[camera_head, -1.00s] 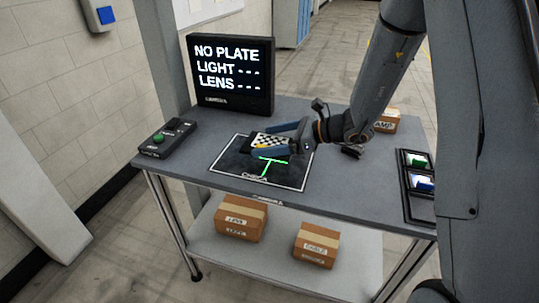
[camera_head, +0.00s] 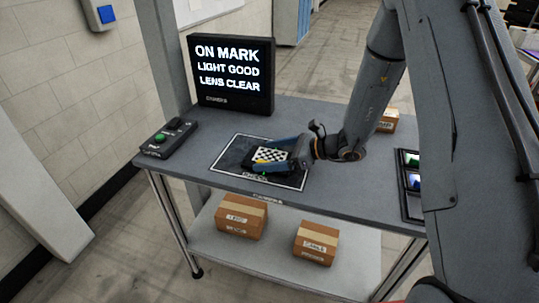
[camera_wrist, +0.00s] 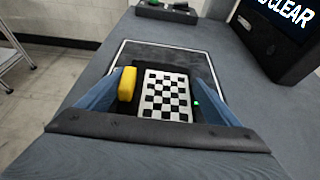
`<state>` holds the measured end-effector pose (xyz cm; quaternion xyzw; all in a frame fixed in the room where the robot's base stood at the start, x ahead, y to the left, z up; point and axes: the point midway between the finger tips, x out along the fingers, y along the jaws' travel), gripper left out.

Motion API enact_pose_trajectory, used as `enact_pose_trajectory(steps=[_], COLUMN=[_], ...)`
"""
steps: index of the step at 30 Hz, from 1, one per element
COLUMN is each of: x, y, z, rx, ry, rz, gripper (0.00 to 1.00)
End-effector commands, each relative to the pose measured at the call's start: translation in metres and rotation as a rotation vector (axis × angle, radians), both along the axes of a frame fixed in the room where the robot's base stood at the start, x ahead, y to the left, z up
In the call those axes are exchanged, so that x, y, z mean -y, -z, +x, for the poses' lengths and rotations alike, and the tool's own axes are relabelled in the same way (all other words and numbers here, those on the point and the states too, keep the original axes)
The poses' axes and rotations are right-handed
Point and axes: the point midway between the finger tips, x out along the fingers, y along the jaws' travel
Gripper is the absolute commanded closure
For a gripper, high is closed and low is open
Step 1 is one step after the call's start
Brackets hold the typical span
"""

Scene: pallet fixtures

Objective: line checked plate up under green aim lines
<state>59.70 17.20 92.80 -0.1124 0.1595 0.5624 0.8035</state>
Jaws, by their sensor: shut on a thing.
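The checked plate (camera_head: 270,155) is a black-and-white checkerboard on a dark block with a yellow part (camera_wrist: 127,84) at its side. It is over the dark mat with a white border (camera_head: 226,165). My gripper (camera_head: 277,157) is shut on the plate, with its blue fingers on either side; the plate also shows between them in the wrist view (camera_wrist: 166,95). Only a small bit of green light (camera_wrist: 196,103) shows by the plate; the rest of the aim lines is hidden. The screen (camera_head: 230,75) reads ON MARK, LIGHT GOOD, LENS CLEAR.
A black control box with a green button (camera_head: 160,139) is at the table's left. A dark tray with lit items (camera_head: 411,176) is at the right. A cardboard box (camera_head: 388,121) stands behind my arm. Two more boxes sit on the lower shelf (camera_head: 279,257).

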Motion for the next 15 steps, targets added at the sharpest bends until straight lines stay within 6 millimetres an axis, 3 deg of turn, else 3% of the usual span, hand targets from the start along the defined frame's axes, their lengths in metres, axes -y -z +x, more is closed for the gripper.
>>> enact_pose_trajectory(steps=[2, 3, 4, 15], x=[0.0000, 0.0001, 0.0000, 0.0025], y=[0.0028, 0.0023, 0.0022, -0.0031], z=[0.0003, -0.0001, -0.0001, -0.0005], rx=[0.000, 0.000, 0.000, 0.000], ry=[0.000, 0.000, 0.000, 0.001], rz=[0.001, 0.000, 0.000, 0.000], gripper=[0.50, 0.08, 0.03, 0.00])
